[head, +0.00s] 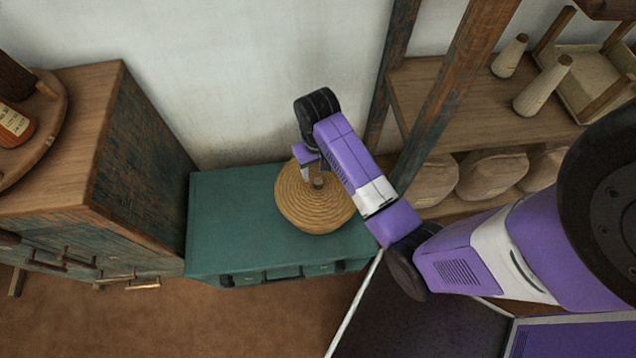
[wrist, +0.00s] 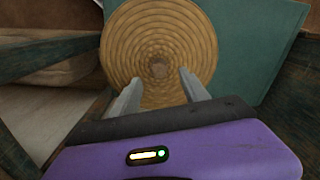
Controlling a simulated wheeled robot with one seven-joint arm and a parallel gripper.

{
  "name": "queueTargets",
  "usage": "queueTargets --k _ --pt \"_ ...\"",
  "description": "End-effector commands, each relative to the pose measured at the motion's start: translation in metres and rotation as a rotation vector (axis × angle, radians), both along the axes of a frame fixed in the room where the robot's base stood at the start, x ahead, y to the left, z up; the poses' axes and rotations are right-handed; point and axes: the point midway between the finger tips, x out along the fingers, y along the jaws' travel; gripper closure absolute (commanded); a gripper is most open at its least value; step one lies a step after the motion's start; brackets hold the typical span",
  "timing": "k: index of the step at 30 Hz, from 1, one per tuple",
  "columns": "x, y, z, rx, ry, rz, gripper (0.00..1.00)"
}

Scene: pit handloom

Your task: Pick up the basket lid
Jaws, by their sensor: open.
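The basket lid (head: 313,210) is a round, coiled straw-coloured disc with a small brown knob (head: 318,183) at its centre. It lies over the green cabinet top, and whether a basket is under it is hidden. In the wrist view the lid (wrist: 140,35) fills the upper middle, with its knob (wrist: 158,68) just beyond and between the fingertips. My gripper (head: 313,170) is over the lid, close to the knob. In the wrist view my gripper (wrist: 158,78) has its two grey fingers spread apart with nothing between them.
The low green cabinet (head: 232,215) has bare top left of the lid. A taller wooden cabinet (head: 105,140) stands to the left. A wooden post (head: 445,95) and a shelf (head: 480,100) with cones and sacks stand to the right. The white wall (head: 230,70) is behind.

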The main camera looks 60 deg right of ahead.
Motion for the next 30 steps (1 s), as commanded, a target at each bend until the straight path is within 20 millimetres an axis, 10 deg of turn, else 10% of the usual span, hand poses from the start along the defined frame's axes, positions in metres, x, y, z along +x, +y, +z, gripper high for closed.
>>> queueTargets --k 15,26,30 --pt "-0.002 -0.003 -0.063 0.002 0.003 0.0 0.47" --pt "-0.002 -0.003 -0.073 0.0 0.0 0.001 0.47" --pt "-0.002 -0.003 -0.073 0.0 0.0 0.001 0.72"
